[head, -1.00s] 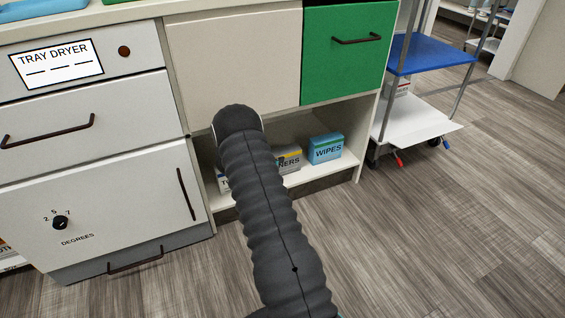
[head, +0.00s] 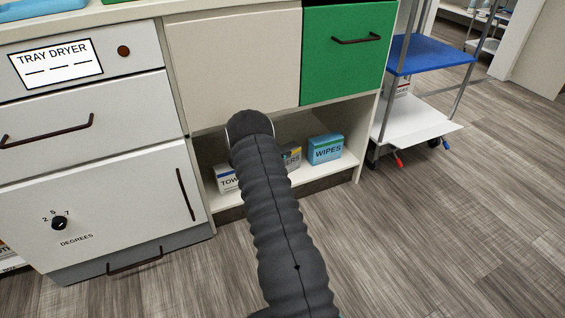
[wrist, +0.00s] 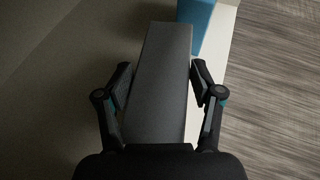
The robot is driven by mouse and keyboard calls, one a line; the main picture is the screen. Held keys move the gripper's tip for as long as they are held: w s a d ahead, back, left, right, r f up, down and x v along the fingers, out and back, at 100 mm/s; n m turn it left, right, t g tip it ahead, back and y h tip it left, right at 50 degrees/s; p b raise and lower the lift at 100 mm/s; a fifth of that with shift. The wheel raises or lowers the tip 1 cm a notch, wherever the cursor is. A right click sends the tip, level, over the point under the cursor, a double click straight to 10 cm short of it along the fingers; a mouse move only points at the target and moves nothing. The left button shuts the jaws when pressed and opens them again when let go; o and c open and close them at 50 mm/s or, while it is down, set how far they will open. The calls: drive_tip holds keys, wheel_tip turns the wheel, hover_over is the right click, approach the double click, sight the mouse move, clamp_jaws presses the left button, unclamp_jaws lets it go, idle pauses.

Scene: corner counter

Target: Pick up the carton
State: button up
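Three cartons stand on the low open shelf in the head view: a white one lettered "TOW" (head: 227,179), a middle one lettered "NERS" (head: 292,158) partly behind my arm, and a blue "WIPES" carton (head: 326,149). The task does not say which one is meant. In the wrist view a dark grey, shaded box (wrist: 160,80) lies between the fingers of my gripper (wrist: 161,80); it seems to be the middle carton. The fingers are spread, one on each side, with narrow gaps; contact is not clear. My gripper is hidden behind my arm in the head view.
The blue carton (wrist: 196,22) shows just beyond the box in the wrist view. The shelf (head: 312,174) sits under a cream panel (head: 235,60) and a green drawer (head: 342,75). A wheeled cart (head: 415,120) stands to the right. The floor in front is clear.

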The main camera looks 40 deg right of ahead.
drive_tip(key=shift+f, duration=0.2)
clamp_jaws()
drive_tip(key=shift+r, duration=0.15)
